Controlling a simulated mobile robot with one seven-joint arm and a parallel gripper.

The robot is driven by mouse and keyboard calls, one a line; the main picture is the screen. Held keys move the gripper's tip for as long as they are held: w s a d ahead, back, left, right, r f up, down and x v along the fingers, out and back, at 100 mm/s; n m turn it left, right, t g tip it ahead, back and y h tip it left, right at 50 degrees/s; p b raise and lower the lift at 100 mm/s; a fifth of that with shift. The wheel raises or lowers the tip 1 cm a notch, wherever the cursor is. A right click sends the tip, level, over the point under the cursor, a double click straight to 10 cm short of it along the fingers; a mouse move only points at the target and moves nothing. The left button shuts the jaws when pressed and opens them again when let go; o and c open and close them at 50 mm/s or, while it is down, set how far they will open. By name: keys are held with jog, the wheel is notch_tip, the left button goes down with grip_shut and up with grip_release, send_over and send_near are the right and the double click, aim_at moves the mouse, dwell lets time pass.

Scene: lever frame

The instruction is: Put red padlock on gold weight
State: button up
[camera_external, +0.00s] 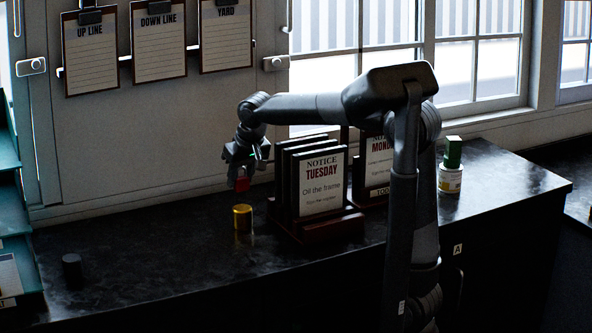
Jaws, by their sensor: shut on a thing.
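A red padlock (241,184) hangs from my gripper (243,168), which is shut on it. The padlock is small and dark in this view, and its shackle is mostly hidden by the fingers. The gold weight (243,219) is a short upright cylinder on the dark counter. The padlock is above the gold weight, with a visible gap between them. How well the two line up in depth I cannot tell from this one view.
A notice rack (330,228) with several framed notices stands close to the right of the gold weight. A black cylinder (72,269) stands at the left. A bottle (450,178) with a green block (453,151) on top stands at the right.

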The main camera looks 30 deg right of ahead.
aim_at(241, 191)
jog(key=shift+f, duration=2.25)
jog(key=shift+f, duration=0.15)
jog(key=o, duration=1.1)
jog(key=shift+c, duration=0.2)
jog(key=v, duration=1.2)
